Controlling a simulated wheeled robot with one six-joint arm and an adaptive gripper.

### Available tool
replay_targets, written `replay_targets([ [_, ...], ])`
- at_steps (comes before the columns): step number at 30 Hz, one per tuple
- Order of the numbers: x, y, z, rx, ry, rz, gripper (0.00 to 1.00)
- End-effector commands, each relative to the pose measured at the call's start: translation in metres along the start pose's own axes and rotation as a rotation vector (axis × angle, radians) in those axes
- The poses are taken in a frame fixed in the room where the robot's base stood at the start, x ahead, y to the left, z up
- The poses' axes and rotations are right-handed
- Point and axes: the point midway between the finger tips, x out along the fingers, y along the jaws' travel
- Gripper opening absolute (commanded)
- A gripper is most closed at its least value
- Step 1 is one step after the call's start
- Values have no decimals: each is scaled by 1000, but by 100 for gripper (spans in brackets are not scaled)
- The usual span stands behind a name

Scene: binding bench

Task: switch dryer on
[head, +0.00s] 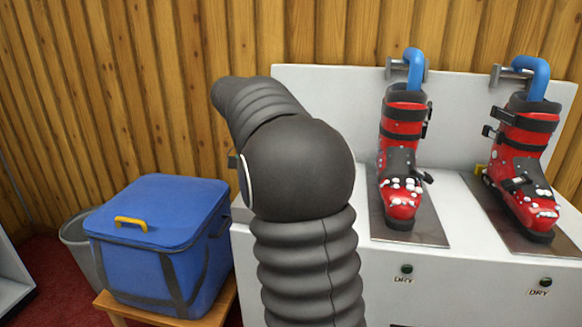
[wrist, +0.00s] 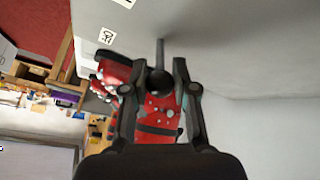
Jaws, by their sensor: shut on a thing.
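In the wrist view my gripper (wrist: 159,77) is shut on a black ball knob (wrist: 160,84) at the end of a thin grey rod (wrist: 159,52). The rod runs to a pale grey surface. The head view hides my gripper, the knob and the rod behind my dark ribbed arm. The white dryer (head: 465,272) stands at the right of the head view. Its front has two small dark green round lamps (head: 407,269) with the word DRY under each.
Two red ski boots, a left one (head: 402,128) and a right one (head: 526,139), stand on the dryer under blue hooked pipes (head: 414,68). A red boot (wrist: 160,115) lies behind my fingers in the wrist view. A blue cooler (head: 150,235) and grey bin (head: 75,240) are left.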

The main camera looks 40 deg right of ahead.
Motion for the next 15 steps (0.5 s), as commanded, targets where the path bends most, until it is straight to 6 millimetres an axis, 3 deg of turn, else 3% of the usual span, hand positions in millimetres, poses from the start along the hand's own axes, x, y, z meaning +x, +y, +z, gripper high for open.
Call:
replay_targets([
  [12, 2, 2, -3, 3, 8, 11, 0],
  [13, 2, 2, -3, 3, 8, 11, 32],
  [15, 2, 2, -2, 3, 8, 10, 50],
])
